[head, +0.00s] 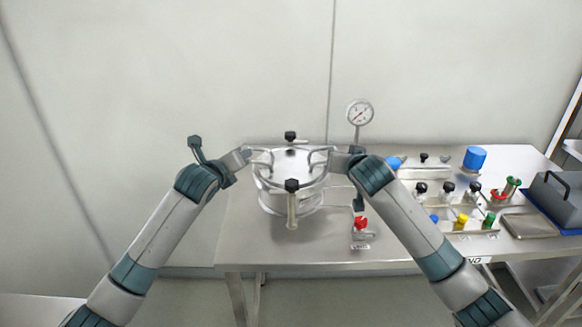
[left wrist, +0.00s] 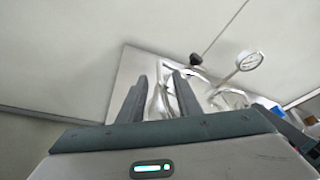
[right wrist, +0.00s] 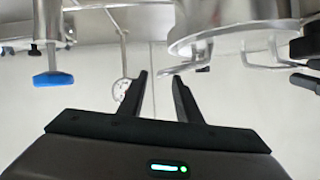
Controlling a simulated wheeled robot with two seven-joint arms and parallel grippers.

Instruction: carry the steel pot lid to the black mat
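The steel pot lid (head: 290,165) sits on a steel vessel (head: 290,203) on the metal table. Wire handles stand out at its left and right, and black-knobbed clamps (head: 291,186) sit at its front and back. My left gripper (head: 247,153) is at the left handle; in the left wrist view its fingers (left wrist: 160,88) are apart, with a bright handle bar showing between them. My right gripper (head: 333,157) is at the right handle; in the right wrist view its fingers (right wrist: 159,80) are apart, with a handle end close to one fingertip. I cannot make out the black mat.
A pressure gauge (head: 359,112) stands behind the vessel, and a red-knobbed valve (head: 361,224) stands at its front right. Racks with coloured knobs, a blue cylinder (head: 475,158) and a grey case (head: 556,200) fill the right side. The table's left part (head: 235,230) is bare.

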